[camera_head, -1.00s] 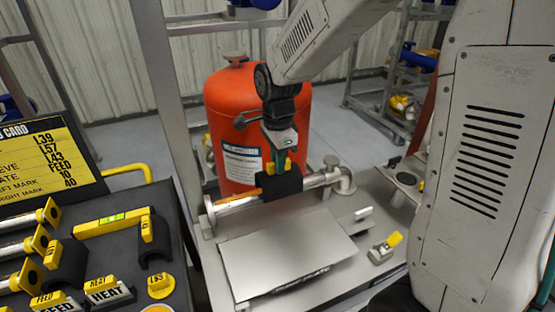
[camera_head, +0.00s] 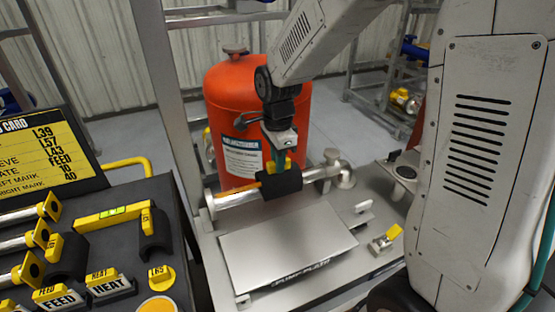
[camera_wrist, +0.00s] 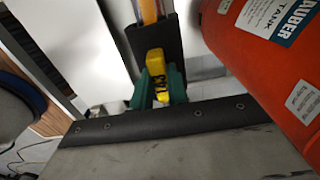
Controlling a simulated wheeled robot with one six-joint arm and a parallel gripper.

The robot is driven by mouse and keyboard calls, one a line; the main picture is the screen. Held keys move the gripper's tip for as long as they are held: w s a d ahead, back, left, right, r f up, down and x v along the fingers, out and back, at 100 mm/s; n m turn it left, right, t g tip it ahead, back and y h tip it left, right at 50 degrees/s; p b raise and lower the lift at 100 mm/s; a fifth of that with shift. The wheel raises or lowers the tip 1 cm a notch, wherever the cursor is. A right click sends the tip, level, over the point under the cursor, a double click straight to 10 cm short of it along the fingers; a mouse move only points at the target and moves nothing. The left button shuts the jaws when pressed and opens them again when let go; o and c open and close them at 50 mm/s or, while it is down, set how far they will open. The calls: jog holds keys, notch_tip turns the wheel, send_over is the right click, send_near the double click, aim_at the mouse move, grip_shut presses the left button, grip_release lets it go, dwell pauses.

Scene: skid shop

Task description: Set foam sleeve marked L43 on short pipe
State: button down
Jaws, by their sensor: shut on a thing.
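My gripper (camera_head: 279,163) is shut on the yellow tab of a black foam sleeve (camera_head: 283,186). The sleeve sits at the silver short pipe (camera_head: 238,198) on the metal skid, with bare pipe showing on both sides. An orange mark shows at the sleeve's left edge. In the wrist view, the green fingers (camera_wrist: 159,88) grip the yellow tab (camera_wrist: 156,66); its dark lettering is too small to read. The sleeve also shows there (camera_wrist: 171,42), with an orange band on the pipe beyond it. I cannot tell whether the sleeve is fully seated.
A red-orange tank (camera_head: 236,95) stands right behind the pipe. A flat metal plate (camera_head: 288,245) lies in front.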

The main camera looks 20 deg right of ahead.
jog(key=shift+f, duration=0.25)
jog(key=shift+f, duration=0.4)
jog(key=shift+f, duration=0.3)
dwell(0.6)
jog(key=c, duration=1.3)
grip_release()
jog(key=shift+c, duration=0.2)
jog(key=shift+c, duration=0.5)
jog(key=shift+r, duration=4)
